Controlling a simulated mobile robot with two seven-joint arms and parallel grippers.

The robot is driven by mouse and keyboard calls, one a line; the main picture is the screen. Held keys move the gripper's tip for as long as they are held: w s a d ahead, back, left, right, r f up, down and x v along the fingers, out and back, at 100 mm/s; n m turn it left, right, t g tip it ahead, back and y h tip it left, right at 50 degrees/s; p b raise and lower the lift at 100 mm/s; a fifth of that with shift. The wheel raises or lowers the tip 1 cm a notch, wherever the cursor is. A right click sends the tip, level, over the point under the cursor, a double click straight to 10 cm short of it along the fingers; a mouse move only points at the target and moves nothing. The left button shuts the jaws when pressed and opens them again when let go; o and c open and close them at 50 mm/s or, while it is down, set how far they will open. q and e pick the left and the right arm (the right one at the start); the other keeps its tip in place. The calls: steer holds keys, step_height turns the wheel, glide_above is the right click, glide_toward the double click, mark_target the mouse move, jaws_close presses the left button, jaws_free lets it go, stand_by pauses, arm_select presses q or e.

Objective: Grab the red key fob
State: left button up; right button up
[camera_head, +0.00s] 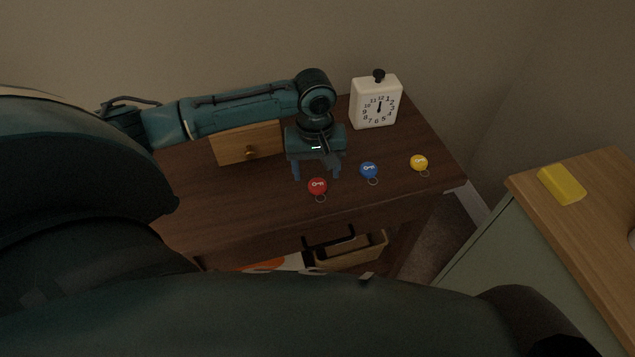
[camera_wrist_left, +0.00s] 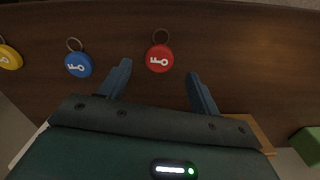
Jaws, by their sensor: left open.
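A blue key fob (camera_head: 369,170) lies to the right of the red one, and a yellow key fob (camera_head: 419,163) lies farther right. My right gripper is not in view.
A white clock (camera_head: 376,103) stands at the back of the table (camera_head: 210,200). A basket (camera_head: 352,252) is below the table's front edge. A cabinet (camera_head: 590,215) with a yellow block (camera_head: 561,184) stands at right.

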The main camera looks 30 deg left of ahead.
arm_select(q)
step_height(320, 180, down, 4)
steer(key=shift+r, duration=0.2)
steer(key=c, duration=1.1)
